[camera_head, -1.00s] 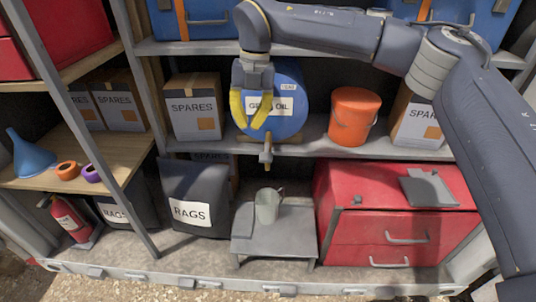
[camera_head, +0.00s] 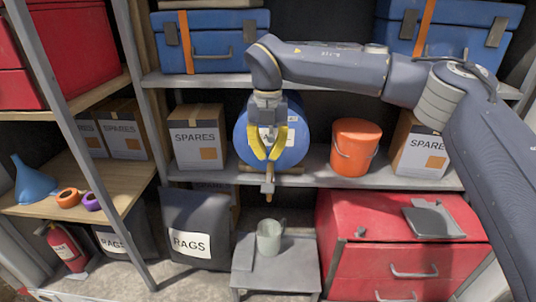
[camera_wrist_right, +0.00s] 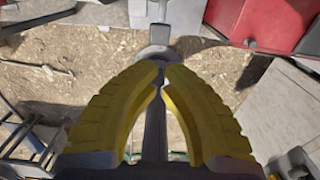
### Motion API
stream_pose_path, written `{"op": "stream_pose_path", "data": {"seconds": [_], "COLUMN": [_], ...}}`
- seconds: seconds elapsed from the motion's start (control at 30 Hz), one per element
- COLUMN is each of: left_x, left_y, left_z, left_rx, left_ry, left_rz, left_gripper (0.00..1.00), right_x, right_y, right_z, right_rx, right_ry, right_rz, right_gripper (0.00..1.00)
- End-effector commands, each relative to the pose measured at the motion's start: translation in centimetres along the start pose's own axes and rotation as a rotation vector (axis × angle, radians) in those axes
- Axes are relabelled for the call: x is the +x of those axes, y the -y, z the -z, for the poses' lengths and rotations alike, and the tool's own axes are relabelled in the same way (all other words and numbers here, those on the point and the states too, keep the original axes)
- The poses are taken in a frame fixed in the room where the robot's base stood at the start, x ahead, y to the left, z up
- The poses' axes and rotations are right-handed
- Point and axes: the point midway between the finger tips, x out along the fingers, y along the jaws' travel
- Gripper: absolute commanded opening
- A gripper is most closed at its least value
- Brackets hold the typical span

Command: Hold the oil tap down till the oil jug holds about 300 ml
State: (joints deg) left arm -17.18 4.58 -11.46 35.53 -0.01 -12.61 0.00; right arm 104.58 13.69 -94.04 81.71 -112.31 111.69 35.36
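The blue drum labelled as oil (camera_head: 298,145) lies on the middle shelf, with my right gripper in front hiding part of its label. Its tap (camera_head: 268,182) hangs below the shelf's front edge. The grey oil jug (camera_head: 269,238) stands upright on a low metal stand (camera_head: 250,281), roughly under the tap. I cannot see its oil level or any stream. My right gripper (camera_head: 268,157) points down, its yellow fingertips just above the tap. In the wrist view its fingertips (camera_wrist_right: 160,76) nearly meet, with nothing clearly gripped. Contact with the tap is unclear. My left gripper is not in view.
An orange bucket (camera_head: 353,147) and a spares box (camera_head: 197,138) flank the drum. A black rags bag (camera_head: 195,215) stands left of the stand, and a red drawer chest (camera_head: 400,262) stands right of it. A slanted grey post (camera_head: 90,150) crosses the left side.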

Motion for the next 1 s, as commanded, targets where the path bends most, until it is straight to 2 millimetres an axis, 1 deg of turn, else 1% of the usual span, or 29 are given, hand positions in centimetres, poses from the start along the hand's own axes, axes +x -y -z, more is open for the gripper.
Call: {"op": "stream_pose_path", "data": {"seconds": [0.03,0.2,0.4,0.5,0.7,0.87,1.0], "left_x": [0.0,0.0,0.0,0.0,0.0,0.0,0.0], "left_y": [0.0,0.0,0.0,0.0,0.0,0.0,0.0], "left_z": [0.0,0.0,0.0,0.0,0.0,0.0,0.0], "left_rx": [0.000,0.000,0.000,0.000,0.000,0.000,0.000], "left_ry": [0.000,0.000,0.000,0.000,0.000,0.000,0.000], "left_rz": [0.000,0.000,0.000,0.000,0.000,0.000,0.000], "left_gripper": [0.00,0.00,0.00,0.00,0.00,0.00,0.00], "right_x": [1.0,4.1,7.4,8.8,10.6,11.3,11.5], "right_y": [0.0,0.0,0.0,0.0,0.0,0.0,0.0], "right_z": [0.1,0.0,0.1,0.1,0.0,0.0,0.0], "right_rx": [-0.002,-0.001,-0.001,-0.001,0.000,0.000,0.000], "right_ry": [-0.004,-0.003,-0.002,-0.002,-0.002,0.000,0.000], "right_rz": [0.000,0.000,0.000,-0.001,0.000,0.000,0.000], "right_gripper": [0.00,0.00,0.00,0.00,0.00,0.00,0.00]}}
